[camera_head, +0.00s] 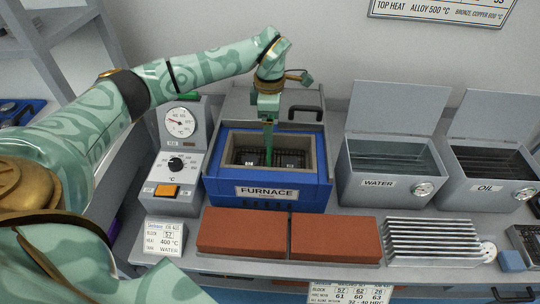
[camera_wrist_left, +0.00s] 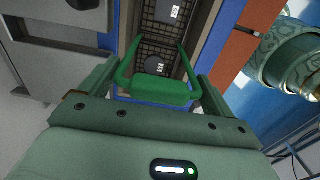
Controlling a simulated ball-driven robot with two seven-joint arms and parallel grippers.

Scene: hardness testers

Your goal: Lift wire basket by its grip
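Two dark wire baskets sit side by side inside the blue furnace (camera_head: 317,187). One wire basket (camera_wrist_left: 149,60) has a bright green U-shaped grip (camera_wrist_left: 160,92) standing up from it; in the head view the grip (camera_head: 268,145) shows edge-on as a thin upright. My left gripper (camera_head: 267,112) is above the furnace, pointing down. In the left wrist view its fingers (camera_wrist_left: 160,85) are spread wide, one at each end of the grip's bar. Whether they touch the bar is hard to tell. The basket is down in the furnace. My right gripper is not in view.
Red-brown bricks (camera_head: 242,232) lie in front of the furnace. A control unit with a dial (camera_head: 181,123) stands left of it. Open-lidded water (camera_head: 378,186) and oil (camera_head: 490,190) tanks stand to the right. A ribbed metal rack (camera_head: 430,240) lies front right.

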